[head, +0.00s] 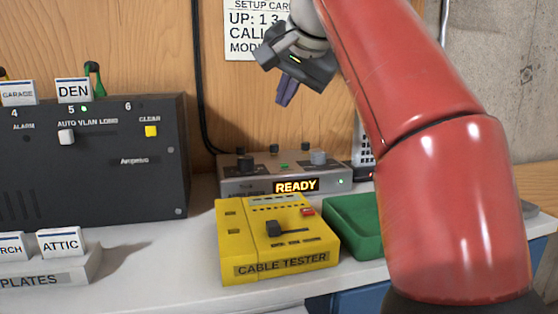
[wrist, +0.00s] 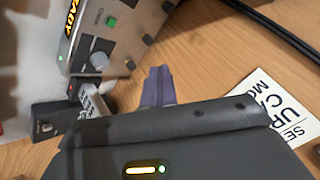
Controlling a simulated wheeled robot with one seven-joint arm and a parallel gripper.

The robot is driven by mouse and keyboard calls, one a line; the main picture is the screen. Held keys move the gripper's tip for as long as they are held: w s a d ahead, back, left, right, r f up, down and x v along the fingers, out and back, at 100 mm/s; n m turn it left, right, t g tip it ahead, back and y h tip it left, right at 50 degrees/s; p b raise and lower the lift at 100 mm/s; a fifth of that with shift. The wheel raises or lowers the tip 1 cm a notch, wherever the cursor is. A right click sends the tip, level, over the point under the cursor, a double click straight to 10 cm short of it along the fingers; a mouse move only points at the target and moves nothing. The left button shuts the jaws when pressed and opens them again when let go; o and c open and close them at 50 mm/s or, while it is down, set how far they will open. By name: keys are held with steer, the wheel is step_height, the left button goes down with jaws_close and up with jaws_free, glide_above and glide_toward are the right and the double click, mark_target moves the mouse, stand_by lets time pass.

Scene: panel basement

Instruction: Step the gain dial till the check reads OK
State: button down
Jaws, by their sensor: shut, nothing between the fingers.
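A grey box (head: 235,184) with a lit READY display (head: 296,185) stands at the back of the bench. Its top carries a pale grey knob (head: 318,157), dark knobs (head: 245,161) and a green button (head: 284,166). I cannot read which knob is the gain dial. In the wrist view the box (wrist: 122,42) is at upper left, tilted, with the pale knob (wrist: 99,61) and green button (wrist: 111,21). My gripper (head: 284,97) is shut and empty, above the box and apart from it; its purple fingers (wrist: 158,86) show in the wrist view.
A yellow cable tester (head: 231,240) stands in front of the box, with a green tray (head: 352,238) to its right. A dark panel (head: 90,180) fills the left. A setup card (head: 243,35) and a black cable (head: 198,90) are on the wooden wall.

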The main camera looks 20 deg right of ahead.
steer(key=shift+s, duration=0.1)
steer(key=b, duration=0.2)
glide_above(286, 169)
step_height(286, 169, down, 7)
steer(key=shift+f, duration=0.15)
steer(key=shift+f+b, duration=0.75)
steer(key=shift+b, duration=0.1)
stand_by(1.5)
steer(key=shift+f, duration=0.4)
steer(key=shift+f+b, duration=0.4)
steer(key=shift+b, duration=0.1)
stand_by(0.3)
stand_by(0.4)
steer(key=shift+r+p, duration=0.8)
steer(key=shift+p, duration=0.05)
